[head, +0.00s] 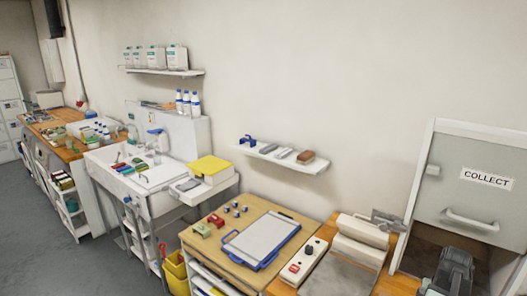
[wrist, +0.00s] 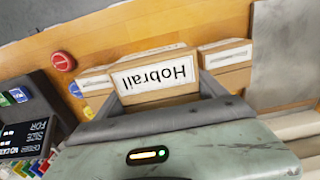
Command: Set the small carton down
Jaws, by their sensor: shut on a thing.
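In the wrist view my gripper (wrist: 160,92) is shut on a small tan carton (wrist: 153,93). The carton has a white label reading "Hobrall", which appears upside down. It sits between the two dark fingers, above or against a wooden surface (wrist: 150,33); I cannot tell whether it touches it. In the head view a dark grey part of my arm shows at the lower right, in front of the open bay under the "COLLECT" panel. The carton cannot be made out there.
Similar labelled cartons (wrist: 226,56) lie on both sides of the held one. A red disc (wrist: 63,61) and a black sign (wrist: 25,140) are to the left. The COLLECT cabinet (head: 470,180) has a handle.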

